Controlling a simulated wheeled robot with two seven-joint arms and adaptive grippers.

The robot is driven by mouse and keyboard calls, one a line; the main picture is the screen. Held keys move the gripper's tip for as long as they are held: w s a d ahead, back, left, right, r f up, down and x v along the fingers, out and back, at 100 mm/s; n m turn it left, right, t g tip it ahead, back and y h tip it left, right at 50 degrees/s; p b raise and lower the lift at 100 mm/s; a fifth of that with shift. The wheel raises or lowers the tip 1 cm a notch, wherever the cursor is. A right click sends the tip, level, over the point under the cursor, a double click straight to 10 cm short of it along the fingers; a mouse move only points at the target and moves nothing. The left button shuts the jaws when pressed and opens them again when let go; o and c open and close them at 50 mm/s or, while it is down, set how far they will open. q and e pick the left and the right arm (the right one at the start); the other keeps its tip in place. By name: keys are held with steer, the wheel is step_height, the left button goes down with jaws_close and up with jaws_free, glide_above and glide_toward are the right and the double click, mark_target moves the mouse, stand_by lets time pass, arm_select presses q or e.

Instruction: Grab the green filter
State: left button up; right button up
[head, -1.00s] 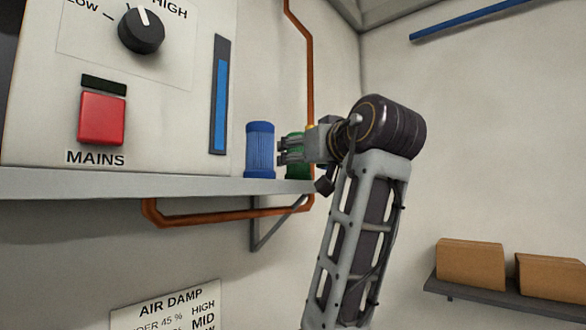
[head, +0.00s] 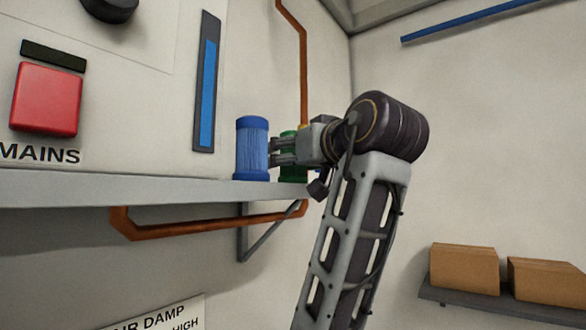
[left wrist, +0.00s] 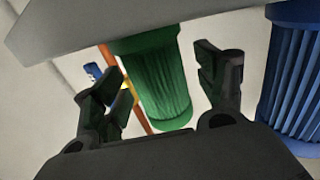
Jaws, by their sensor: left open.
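The green filter (head: 291,173) is a ribbed cylinder standing on the grey shelf (head: 200,190), near its right end. My left gripper (head: 273,150) is in front of it in the head view and hides most of its middle. In the left wrist view, where the shelf is at the top, the green filter (left wrist: 158,85) shows between the two spread fingers of my left gripper (left wrist: 163,75). The fingers are open, and I cannot tell whether they touch it. My right gripper is in neither view.
A blue filter (head: 253,150) stands just left of the green one, close to my fingertips; it also shows in the wrist view (left wrist: 292,75). A copper pipe (head: 303,70) runs down behind. A panel with a red button (head: 46,98) is left. Boxes (head: 464,268) sit lower right.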

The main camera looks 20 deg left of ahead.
arm_select(q)
steer(key=shift+w+a+f, duration=0.1)
steer(key=shift+w+a, duration=0.05)
steer(key=shift+w, duration=0.05)
steer(key=c, duration=1.2)
steer(key=shift+r, duration=0.2)
steer(key=shift+r, duration=8.85)
